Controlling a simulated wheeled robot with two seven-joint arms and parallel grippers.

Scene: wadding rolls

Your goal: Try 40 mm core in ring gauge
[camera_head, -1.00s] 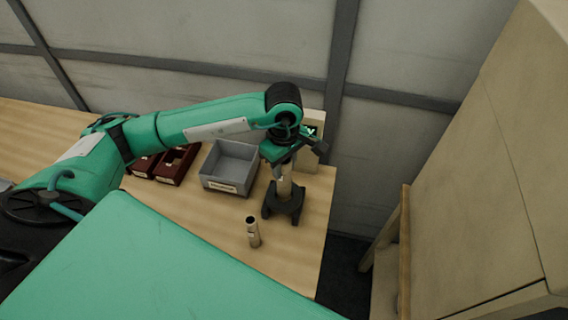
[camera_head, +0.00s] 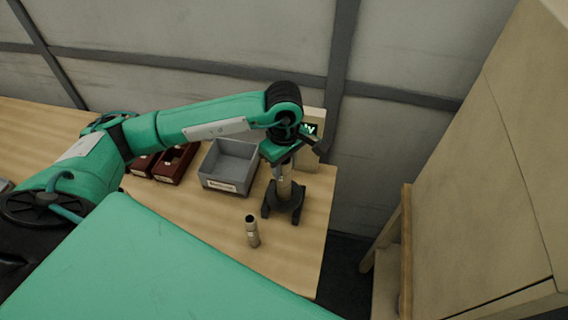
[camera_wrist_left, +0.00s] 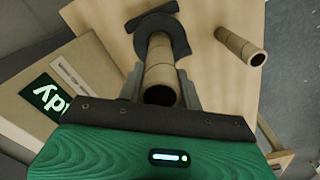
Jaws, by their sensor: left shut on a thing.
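My left gripper (camera_head: 283,166) is shut on an upright tan cardboard core (camera_head: 284,187). In the left wrist view the core (camera_wrist_left: 160,76) stands between the two fingers (camera_wrist_left: 160,92), with its open top toward the camera. The black ring gauge (camera_head: 284,206) is directly below the gripper on the table. In the left wrist view its dark ring (camera_wrist_left: 176,33) surrounds the core's lower end. How deep the core sits in the ring is hard to tell. My right gripper is not in view.
A second core (camera_head: 252,232) stands in front of the gauge, apart from it. A grey bin (camera_head: 228,187) and dark red trays (camera_head: 172,168) are to the left. The wooden table ends just right of the gauge.

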